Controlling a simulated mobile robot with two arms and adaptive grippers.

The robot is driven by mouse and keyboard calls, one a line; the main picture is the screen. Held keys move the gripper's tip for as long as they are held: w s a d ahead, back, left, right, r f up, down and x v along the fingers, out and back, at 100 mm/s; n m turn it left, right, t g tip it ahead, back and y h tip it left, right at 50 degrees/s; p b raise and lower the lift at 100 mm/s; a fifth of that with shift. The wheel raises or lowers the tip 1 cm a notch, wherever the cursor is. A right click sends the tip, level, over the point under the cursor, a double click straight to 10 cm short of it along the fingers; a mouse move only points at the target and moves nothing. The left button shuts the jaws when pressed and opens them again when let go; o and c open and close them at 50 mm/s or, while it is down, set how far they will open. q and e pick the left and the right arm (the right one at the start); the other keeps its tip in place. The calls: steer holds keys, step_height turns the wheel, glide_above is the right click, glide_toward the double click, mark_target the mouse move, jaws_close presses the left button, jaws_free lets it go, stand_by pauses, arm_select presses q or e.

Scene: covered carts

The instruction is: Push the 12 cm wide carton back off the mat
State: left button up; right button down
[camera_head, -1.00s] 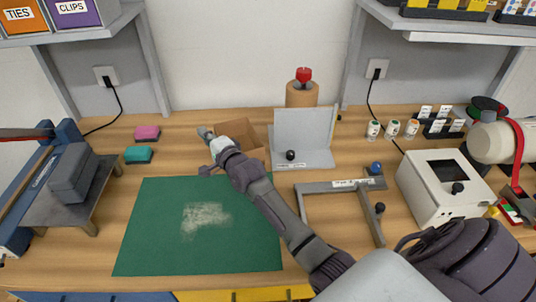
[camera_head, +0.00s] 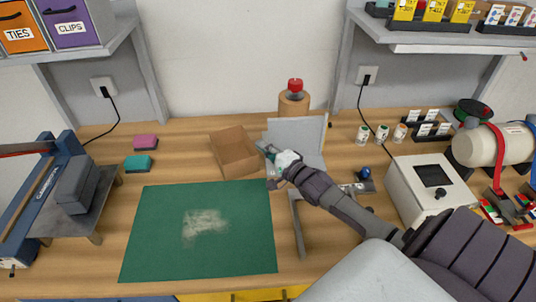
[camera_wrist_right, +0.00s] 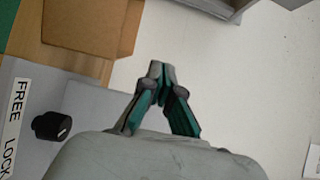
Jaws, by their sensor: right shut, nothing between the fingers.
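In the right wrist view the carton (camera_wrist_right: 95,25) shows at the upper left. My right gripper (camera_head: 264,147) is shut and empty. It is to the right of the carton, in front of the grey upright plate of a fixture (camera_head: 308,135). Its fingertips also show in the right wrist view (camera_wrist_right: 160,68). My left gripper is not in view. The mat is bare apart from a pale dusty patch.
A pink block (camera_head: 145,142) and a teal block (camera_head: 138,163) lie left of the carton. A brown roll with a red top (camera_head: 293,103) stands behind. A white box device (camera_head: 432,190) and small jars (camera_head: 382,133) are at right. The left mat area is free.

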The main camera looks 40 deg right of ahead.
mark_target(244, 160)
steer(key=f, duration=0.1)
steer(key=s+d+f, duration=0.1)
steer(key=f, duration=0.3)
steer(key=shift+s+d+f, duration=0.1)
steer(key=shift+s+d, duration=0.05)
steer(key=shift+d, duration=0.2)
steer(key=shift+w+a+r+p, duration=0.2)
steer(key=shift+a+p, duration=0.05)
steer(key=shift+p, duration=0.4)
steer(key=shift+a+f, duration=0.1)
steer(key=shift+a, duration=0.05)
steer(key=shift+w, duration=0.1)
steer(key=w+a, duration=0.2)
steer(key=a, duration=0.1)
steer(key=w+a+b, duration=0.1)
steer(key=w+a, duration=0.2)
steer(key=shift+w+a, duration=0.1)
steer(key=shift+w, duration=0.05)
